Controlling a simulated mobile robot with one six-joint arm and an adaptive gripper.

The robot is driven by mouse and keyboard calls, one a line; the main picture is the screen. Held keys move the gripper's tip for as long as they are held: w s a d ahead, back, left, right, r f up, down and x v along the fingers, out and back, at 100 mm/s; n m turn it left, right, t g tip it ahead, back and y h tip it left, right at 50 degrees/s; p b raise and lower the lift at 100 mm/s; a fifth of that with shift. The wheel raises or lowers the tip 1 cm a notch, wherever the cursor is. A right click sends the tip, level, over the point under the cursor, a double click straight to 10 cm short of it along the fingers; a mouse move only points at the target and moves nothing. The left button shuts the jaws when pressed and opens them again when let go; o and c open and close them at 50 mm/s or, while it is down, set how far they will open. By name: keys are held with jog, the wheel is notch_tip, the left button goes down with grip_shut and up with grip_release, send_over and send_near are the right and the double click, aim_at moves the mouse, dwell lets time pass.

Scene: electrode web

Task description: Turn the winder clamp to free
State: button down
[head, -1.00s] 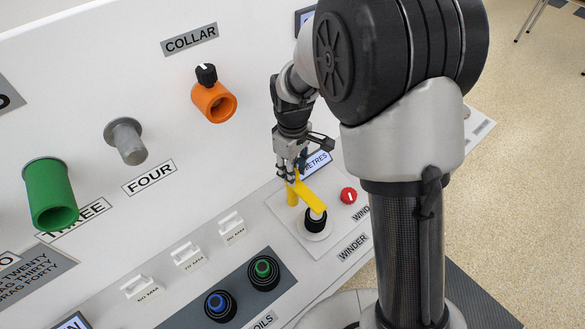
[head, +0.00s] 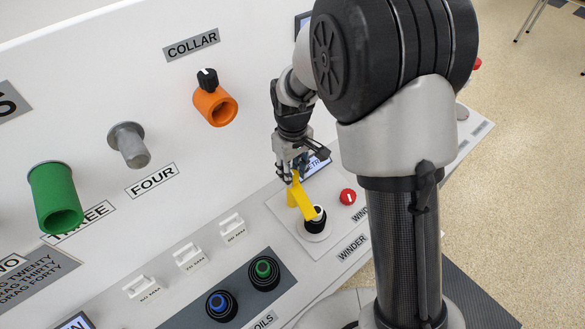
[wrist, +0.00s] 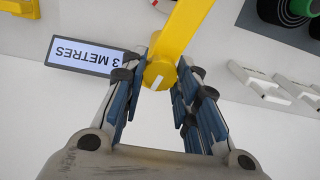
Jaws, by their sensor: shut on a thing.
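The winder clamp looks to be the yellow lever (head: 302,199) on the light panel plate at the right of the console. My gripper (head: 293,176) is at the lever's upper end in the head view. In the wrist view the yellow lever (wrist: 174,45) runs up from between the blue-padded fingers of my gripper (wrist: 160,85), which are shut on its hub end. A white mark shows on the hub. The lever's base is partly hidden.
A red knob (head: 348,196) sits right of the lever. A display reading "3 METRES" (wrist: 85,55) is close beside my fingers. The orange collar (head: 215,106) is above.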

jog(key=m+p, duration=0.1)
jog(key=m, duration=0.2)
jog(key=shift+r+m, duration=0.1)
jog(key=shift+m, duration=0.3)
jog(key=m+p, duration=0.1)
jog(key=m, duration=0.2)
jog(key=m+p, duration=0.1)
jog(key=m, duration=0.3)
jog(key=shift+m+p, duration=0.45)
jog(key=shift+m, duration=1.65)
jog(key=c, duration=1.2)
grip_release()
notch_tip(320, 180, up, 12)
jog(key=shift+f, duration=0.1)
